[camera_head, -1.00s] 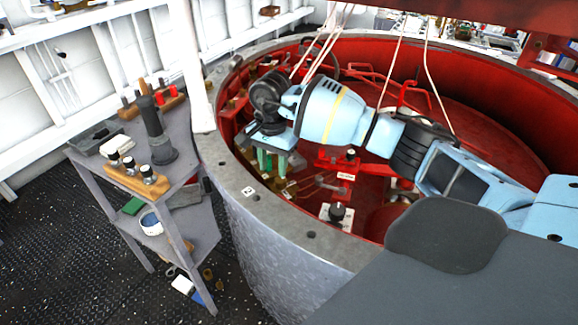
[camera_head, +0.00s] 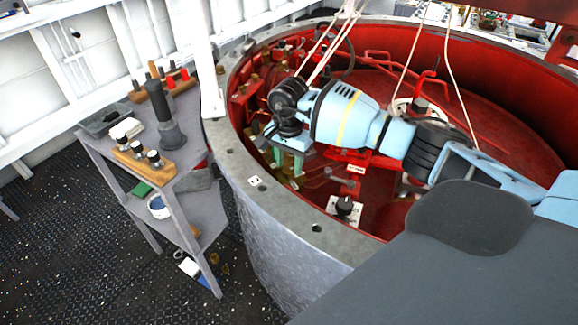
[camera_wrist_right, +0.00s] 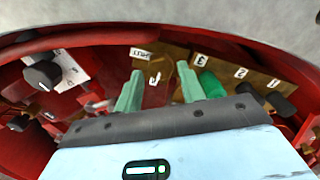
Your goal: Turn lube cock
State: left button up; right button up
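My right gripper (camera_head: 287,160) reaches into the red-lined round well, near its left wall, pointing down. In the right wrist view its two green fingers (camera_wrist_right: 160,90) stand apart with nothing between them. Beyond them is a brown panel (camera_wrist_right: 225,68) with labels 1, 2 and 3, a "SHUT" label and a small white hook-shaped mark. A green cylindrical part (camera_wrist_right: 210,84) sits just right of the right finger, by label 3; dark cylindrical parts (camera_wrist_right: 282,103) are by 1 and 2. I cannot tell which part is the lube cock. My left gripper is out of view.
A black knob on a white plate (camera_head: 345,208) lies right of the gripper; it also shows in the wrist view (camera_wrist_right: 42,75). The well's grey rim (camera_head: 255,165) stands close left. Pale ropes (camera_head: 462,90) hang by my arm. A grey table (camera_head: 190,150) holds tools.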

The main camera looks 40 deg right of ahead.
jog(key=shift+f, duration=0.8)
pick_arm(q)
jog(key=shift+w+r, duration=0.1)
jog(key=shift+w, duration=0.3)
pick_arm(e)
jog(key=shift+f, duration=0.2)
jog(key=c, duration=0.7)
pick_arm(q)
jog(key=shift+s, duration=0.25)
